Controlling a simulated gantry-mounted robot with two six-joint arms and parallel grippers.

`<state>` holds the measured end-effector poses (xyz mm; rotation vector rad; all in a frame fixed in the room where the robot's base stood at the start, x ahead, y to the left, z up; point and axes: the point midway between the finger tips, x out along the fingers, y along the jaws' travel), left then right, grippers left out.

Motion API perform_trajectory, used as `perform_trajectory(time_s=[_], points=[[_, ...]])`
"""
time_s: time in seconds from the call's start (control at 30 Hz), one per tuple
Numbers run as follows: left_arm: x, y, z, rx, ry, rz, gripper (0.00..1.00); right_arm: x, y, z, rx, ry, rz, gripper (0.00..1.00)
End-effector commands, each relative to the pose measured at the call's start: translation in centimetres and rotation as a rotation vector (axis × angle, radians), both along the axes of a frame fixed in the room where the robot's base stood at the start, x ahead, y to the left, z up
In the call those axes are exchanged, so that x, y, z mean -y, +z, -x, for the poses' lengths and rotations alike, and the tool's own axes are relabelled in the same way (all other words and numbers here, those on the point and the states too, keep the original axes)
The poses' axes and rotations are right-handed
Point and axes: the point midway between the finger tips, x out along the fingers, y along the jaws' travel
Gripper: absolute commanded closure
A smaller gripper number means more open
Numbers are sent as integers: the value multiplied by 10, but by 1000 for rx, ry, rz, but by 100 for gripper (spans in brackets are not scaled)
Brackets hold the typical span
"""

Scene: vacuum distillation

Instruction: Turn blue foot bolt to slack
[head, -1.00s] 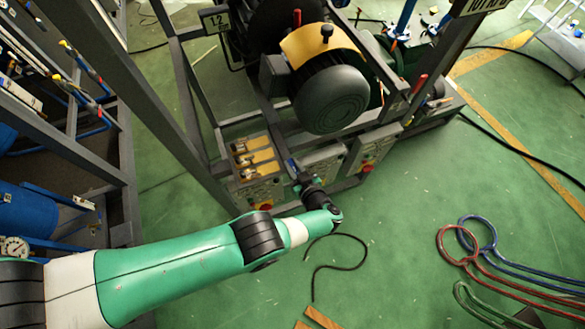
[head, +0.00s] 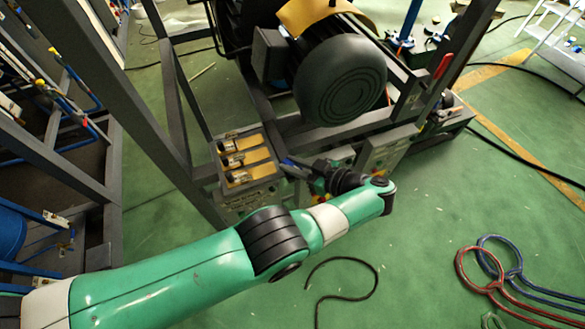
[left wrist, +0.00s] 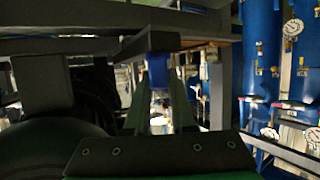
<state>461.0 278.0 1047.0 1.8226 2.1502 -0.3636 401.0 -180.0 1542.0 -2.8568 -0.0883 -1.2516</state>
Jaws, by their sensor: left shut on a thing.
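The blue foot bolt (left wrist: 157,72) shows in the left wrist view as a small blue piece between the two fingertips, below a dark frame bar. In the head view, a small blue part (head: 288,161) shows at the foot of the motor frame, just left of my wrist. My left gripper (left wrist: 158,95) is shut on the bolt. In the head view, my left gripper (head: 300,167) reaches left to the frame's lower edge, and my dark wrist partly hides its fingers. The bolt's thread and lower end are hidden. My right gripper is in neither view.
A large dark motor (head: 340,82) sits in the grey frame above the gripper. A panel with yellow plates (head: 247,160) is left of it, and another box (head: 385,150) right. A black cable (head: 345,262) lies on the floor; coloured hoses (head: 490,275) lie right. Green floor between is clear.

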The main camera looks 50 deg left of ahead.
Motion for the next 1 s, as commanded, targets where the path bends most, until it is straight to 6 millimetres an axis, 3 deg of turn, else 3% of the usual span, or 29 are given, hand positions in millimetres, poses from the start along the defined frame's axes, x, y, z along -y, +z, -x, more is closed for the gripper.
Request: perform_trajectory(time_s=[0.27, 0.3, 0.47, 0.77, 1.0], points=[[-1, 1, 1, 0, 7, -1, 100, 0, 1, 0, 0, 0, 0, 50], [-1, 1, 1, 0, 7, -1, 75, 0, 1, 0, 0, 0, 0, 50], [-1, 1, 1, 0, 5, -1, 48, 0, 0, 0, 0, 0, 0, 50], [0, 1, 1, 0, 3, -1, 48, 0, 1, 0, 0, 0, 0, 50], [2, 13, 3, 1, 19, 0, 48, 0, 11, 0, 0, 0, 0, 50]])
